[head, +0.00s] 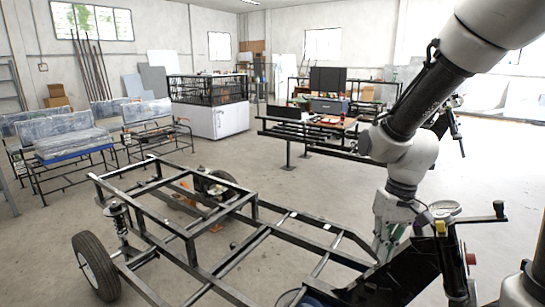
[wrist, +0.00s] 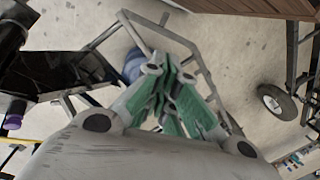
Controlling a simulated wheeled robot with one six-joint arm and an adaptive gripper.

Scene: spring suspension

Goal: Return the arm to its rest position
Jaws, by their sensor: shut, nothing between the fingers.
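My arm comes in from the upper right of the head view and bends down to my gripper (head: 384,248). The gripper points downward above the right end of the black vehicle frame (head: 192,247), near its dark upright parts. In the wrist view my gripper (wrist: 170,78) shows grey fingers with green pads drawn together, with nothing held between them. The fingertips look apart from the frame, but the exact gap cannot be told. A spring suspension strut (head: 120,226) stands upright by the wheel (head: 96,267) at the frame's left corner.
A dark panel with a handle (head: 499,210) stands right of my gripper. A blue round object (wrist: 133,66) lies below it. A workbench (head: 335,121), a white-based cage (head: 218,121) and benches (head: 70,143) stand farther back.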

